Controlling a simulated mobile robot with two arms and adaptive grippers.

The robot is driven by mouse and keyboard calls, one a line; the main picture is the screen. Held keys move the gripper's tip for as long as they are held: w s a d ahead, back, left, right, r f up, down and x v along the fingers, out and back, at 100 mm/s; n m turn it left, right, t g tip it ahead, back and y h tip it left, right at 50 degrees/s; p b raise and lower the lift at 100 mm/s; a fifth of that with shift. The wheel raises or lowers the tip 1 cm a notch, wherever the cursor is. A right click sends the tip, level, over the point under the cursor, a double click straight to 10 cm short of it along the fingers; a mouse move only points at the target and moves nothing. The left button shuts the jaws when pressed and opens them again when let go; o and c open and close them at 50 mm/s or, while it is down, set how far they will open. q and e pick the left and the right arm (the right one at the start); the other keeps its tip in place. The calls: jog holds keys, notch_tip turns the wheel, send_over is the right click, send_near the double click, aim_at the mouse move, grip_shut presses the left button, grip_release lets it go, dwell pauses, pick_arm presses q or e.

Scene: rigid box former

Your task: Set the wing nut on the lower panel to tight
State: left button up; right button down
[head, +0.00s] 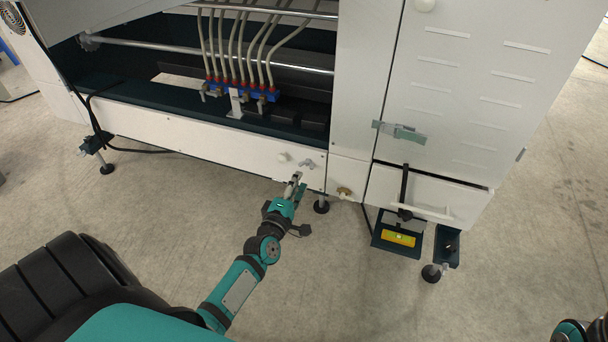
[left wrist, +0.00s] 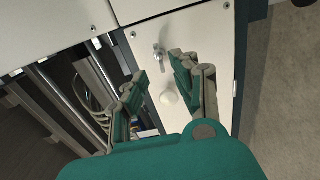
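The wing nut (head: 307,163) is a small grey metal piece on the white lower panel (head: 200,139), just right of a round white knob (head: 283,157). In the left wrist view, the wing nut (left wrist: 159,53) shows beyond the fingertips, with the white knob (left wrist: 169,97) nearer the middle of the view. My left gripper (head: 296,178) is in front of the panel, just below the wing nut in the head view. Its two fingers (left wrist: 159,68) are spread and empty, and I see no contact with the wing nut. My right gripper is out of view.
A blue manifold (head: 253,92) with several hoses sits in the open bay above the panel. The floor in front is clear.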

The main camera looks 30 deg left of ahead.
aim_at(307, 164)
pick_arm(q)
jog(key=b+x, duration=0.1)
jog(key=x, duration=0.4)
jog(key=shift+w+a+b, duration=0.1)
jog(key=shift+w+b, duration=0.2)
jog(key=shift+w, duration=0.05)
grip_shut()
